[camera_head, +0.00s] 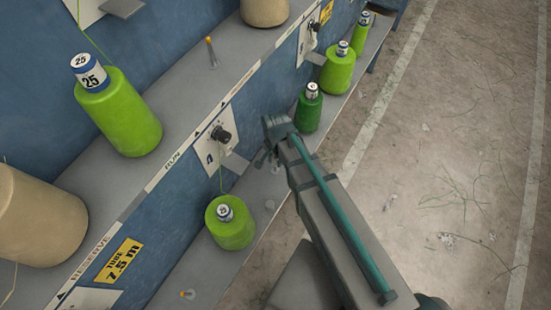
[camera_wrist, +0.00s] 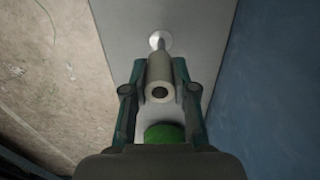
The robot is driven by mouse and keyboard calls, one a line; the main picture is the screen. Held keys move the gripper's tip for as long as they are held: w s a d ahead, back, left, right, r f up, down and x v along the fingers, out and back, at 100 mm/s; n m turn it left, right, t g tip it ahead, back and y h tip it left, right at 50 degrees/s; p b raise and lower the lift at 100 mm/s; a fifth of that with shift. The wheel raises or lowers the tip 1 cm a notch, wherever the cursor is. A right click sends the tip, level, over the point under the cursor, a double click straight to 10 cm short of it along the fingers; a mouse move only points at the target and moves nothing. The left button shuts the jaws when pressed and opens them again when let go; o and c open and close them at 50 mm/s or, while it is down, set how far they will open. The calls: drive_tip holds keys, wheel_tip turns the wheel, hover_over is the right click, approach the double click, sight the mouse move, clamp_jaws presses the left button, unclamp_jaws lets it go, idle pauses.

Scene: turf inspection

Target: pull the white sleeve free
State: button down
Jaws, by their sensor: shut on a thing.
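In the wrist view, the pale grey-white sleeve (camera_wrist: 160,76) is a short tube between the two fingers of my gripper (camera_wrist: 166,68). My gripper is shut on it. The sleeve's open end with a dark hole faces the camera. Just past its far end is a small pin on a round white base (camera_wrist: 160,40) on the grey shelf. I cannot tell whether the pin is inside the sleeve. In the head view, my gripper (camera_head: 270,152) is over the lower shelf, and the sleeve cannot be made out there.
The lower grey shelf (camera_head: 185,268) holds a light green bobbin (camera_head: 231,226) nearer and a dark green one (camera_head: 308,112) just beyond my gripper. More green bobbins stand farther along. A blue panel (camera_head: 180,215) rises on the left. The floor (camera_head: 430,150) on the right is open.

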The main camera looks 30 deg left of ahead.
drive_tip(key=shift+d+r+p, duration=0.1)
drive_tip(key=shift+r+p, duration=1)
drive_tip(key=shift+r, duration=0.55)
drive_tip(key=shift+r, duration=0.35)
drive_tip(key=shift+r+p, duration=0.5)
drive_tip(key=shift+p, duration=0.05)
drive_tip(key=shift+r+p, duration=1.65)
drive_tip(key=shift+r, duration=0.8)
